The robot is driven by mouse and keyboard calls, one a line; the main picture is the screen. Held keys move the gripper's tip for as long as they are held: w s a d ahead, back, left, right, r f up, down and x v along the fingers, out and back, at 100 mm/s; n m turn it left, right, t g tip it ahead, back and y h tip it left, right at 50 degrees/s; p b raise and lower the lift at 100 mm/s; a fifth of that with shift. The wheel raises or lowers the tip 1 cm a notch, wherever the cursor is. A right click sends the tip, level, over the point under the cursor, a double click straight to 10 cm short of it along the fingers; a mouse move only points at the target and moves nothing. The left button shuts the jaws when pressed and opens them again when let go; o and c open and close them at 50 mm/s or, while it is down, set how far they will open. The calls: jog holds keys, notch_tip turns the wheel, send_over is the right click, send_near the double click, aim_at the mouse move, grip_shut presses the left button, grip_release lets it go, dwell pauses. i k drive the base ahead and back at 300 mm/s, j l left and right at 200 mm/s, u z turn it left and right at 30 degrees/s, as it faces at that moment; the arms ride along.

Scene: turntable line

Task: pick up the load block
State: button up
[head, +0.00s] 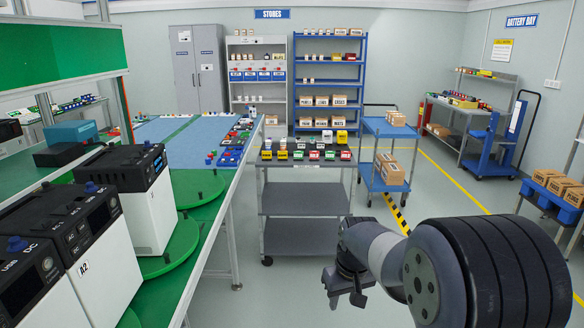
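I cannot tell for certain which thing is the load block. Small yellow, red and green labelled blocks (314,155) stand in a row along the front of the grey cart's top (305,163). A taller yellow block (342,137) and a white one (327,136) stand behind them at the right. My gripper (344,301) hangs low in front of the cart, to its right, well below the cart top and apart from the blocks. Its two dark fingers look spread, with nothing seen between them.
A blue trolley with cartons (389,172) stands right of the cart. At left, a bench holds white-and-black devices (138,170) on green turntables (196,188), with a blue mat (178,140) and small parts (233,150) beyond. Floor between the bench and my arm is clear.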

aim_at(319, 144)
jog(key=i, duration=3.25)
jog(key=i+z, duration=0.15)
jog(key=i, duration=0.3)
jog(key=i+j+z, duration=0.15)
jog(key=i, duration=0.3)
jog(key=i+j+z, duration=0.15)
jog(key=i, duration=0.25)
